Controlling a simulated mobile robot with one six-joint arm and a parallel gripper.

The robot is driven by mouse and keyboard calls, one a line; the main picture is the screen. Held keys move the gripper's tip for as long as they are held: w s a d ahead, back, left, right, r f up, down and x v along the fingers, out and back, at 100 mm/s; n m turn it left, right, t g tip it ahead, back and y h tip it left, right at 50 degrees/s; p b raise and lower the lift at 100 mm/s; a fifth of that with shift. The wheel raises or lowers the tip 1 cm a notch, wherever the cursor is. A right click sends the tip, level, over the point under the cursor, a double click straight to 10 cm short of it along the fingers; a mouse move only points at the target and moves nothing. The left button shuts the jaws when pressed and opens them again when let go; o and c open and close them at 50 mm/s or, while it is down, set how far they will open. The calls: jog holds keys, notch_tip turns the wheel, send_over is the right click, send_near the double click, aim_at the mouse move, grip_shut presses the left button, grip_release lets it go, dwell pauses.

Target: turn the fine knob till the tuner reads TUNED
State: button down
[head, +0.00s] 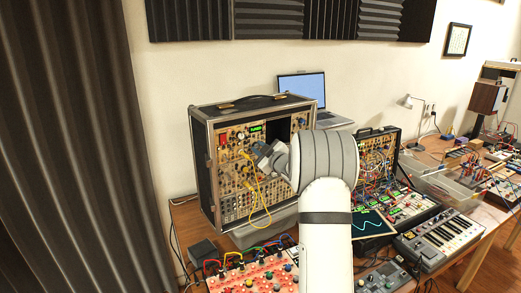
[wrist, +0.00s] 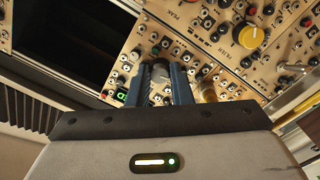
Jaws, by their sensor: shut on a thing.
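My gripper (wrist: 160,80) is shut on a small grey knob (wrist: 160,71) on the synth panel in the wrist view. This appears to be the fine knob, but its label is not readable. The two blue fingers stand on either side of it. In the head view my gripper (head: 264,157) is at the front of the upright synth case (head: 205,160), and my arm hides the knob there. The tuner display (head: 256,128) glows green just above the gripper. Its text is too small to read.
A large yellow knob (wrist: 250,36) and several jacks lie right of the fingers. Yellow patch cables (head: 262,195) hang below the gripper. A second synth case (head: 378,150), a laptop (head: 301,87) and a keyboard (head: 440,238) crowd the table.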

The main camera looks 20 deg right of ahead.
jog(key=n+b, duration=0.1)
jog(key=b, duration=0.2)
jog(key=n+b, duration=0.2)
jog(key=b, duration=0.2)
jog(key=shift+f, duration=0.3)
jog(key=shift+r+n+b, duration=0.2)
jog(key=shift+n+b, duration=0.2)
jog(key=c, duration=1.3)
grip_release()
